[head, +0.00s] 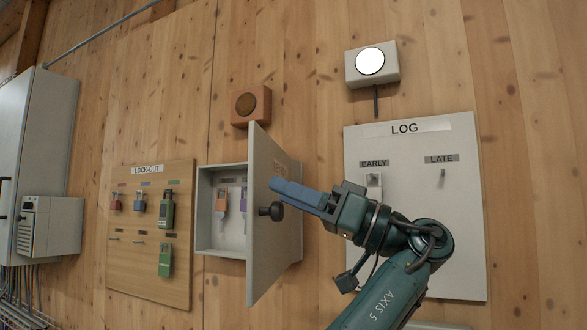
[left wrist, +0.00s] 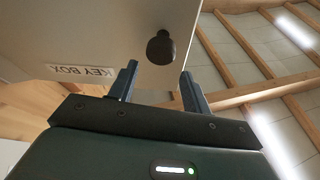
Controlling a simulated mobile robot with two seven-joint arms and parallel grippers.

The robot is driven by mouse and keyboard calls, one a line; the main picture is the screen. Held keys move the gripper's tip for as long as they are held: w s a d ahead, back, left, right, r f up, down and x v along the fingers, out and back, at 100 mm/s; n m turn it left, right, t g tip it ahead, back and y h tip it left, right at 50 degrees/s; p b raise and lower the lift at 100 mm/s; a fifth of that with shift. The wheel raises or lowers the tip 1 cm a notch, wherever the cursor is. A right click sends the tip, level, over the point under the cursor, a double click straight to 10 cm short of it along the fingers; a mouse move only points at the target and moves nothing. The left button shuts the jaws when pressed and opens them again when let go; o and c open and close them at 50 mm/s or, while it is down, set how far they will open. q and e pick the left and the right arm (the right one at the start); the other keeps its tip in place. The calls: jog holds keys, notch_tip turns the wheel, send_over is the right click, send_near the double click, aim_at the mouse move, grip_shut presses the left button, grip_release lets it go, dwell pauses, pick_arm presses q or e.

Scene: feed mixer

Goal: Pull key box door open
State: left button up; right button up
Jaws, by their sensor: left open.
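The key box (head: 222,165) is on the wooden wall, with its door (head: 262,265) standing partly open and swung out from the left. A dark round knob (head: 272,211) sits on the door's outer face. My left gripper (head: 286,190) is in front of the door, its blue fingers close to the knob in the picture. In the left wrist view the fingers (left wrist: 158,78) are apart and empty. The knob (left wrist: 161,47) shows beyond the tips, between them, apparently not gripped. The door (left wrist: 100,30) bears an upside-down KEY BOX label. My right gripper is not in view.
Keys (head: 222,200) hang inside the box. A lock-out board (head: 122,262) with padlocks is to its left, and a grey cabinet (head: 45,130) is farther left. A LOG panel (head: 415,215) is right, below a lit lamp (head: 370,62). An orange-brown unit (head: 250,106) is above the box.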

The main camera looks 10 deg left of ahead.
pick_arm(q)
notch_tip(320, 180, up, 6)
jog(key=shift+r+p, duration=0.2)
jog(key=shift+p, duration=0.5)
jog(key=shift+r, duration=0.3)
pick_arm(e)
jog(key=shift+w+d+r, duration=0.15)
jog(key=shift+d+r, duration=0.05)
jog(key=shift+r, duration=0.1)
